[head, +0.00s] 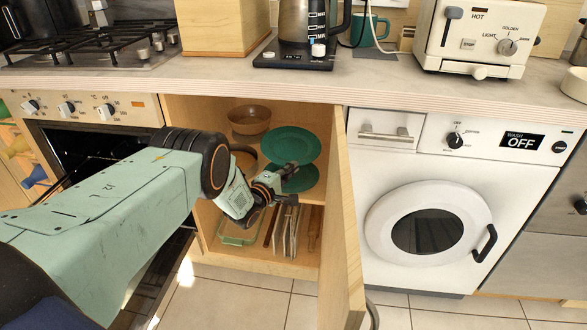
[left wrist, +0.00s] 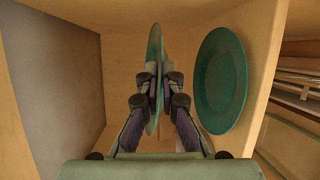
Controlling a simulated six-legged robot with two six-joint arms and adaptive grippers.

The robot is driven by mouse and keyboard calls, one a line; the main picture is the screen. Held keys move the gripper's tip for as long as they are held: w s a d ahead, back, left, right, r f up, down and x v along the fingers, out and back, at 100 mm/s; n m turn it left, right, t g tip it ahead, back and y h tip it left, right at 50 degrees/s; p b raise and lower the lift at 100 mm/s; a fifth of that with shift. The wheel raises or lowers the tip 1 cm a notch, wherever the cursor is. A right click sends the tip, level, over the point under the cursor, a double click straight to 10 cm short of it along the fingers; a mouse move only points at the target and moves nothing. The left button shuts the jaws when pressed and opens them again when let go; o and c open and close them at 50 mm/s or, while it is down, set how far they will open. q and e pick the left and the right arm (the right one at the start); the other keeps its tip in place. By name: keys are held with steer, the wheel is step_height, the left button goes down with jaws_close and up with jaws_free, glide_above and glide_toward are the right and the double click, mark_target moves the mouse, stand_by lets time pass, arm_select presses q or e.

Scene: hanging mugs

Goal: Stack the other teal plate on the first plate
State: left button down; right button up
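One teal plate (head: 292,143) is raised inside the open cabinet, with its front edge at my left gripper (head: 288,183). The left wrist view shows this plate (left wrist: 155,45) edge-on between the fingers of my left gripper (left wrist: 162,78), which look closed on it. The other teal plate (head: 303,181) lies lower, on the cabinet's shelf, partly hidden behind the gripper. It shows nearly face-on, apart from the held plate, in the left wrist view (left wrist: 222,82). My right gripper is not in view.
A brown bowl (head: 249,119) stands at the back left of the shelf. The cabinet door (head: 343,225) is open on the right. Upright boards (head: 285,235) and a green-rimmed container (head: 238,238) are on the level below. A washing machine (head: 430,225) stands to the right.

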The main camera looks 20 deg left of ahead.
arm_select(q)
steer(key=shift+s+r, duration=0.1)
steer(key=shift+r, duration=0.1)
step_height(320, 180, down, 8)
steer(key=n+g+b, duration=0.1)
steer(key=b, duration=0.7)
steer(key=shift+r, duration=0.15)
stand_by(0.4)
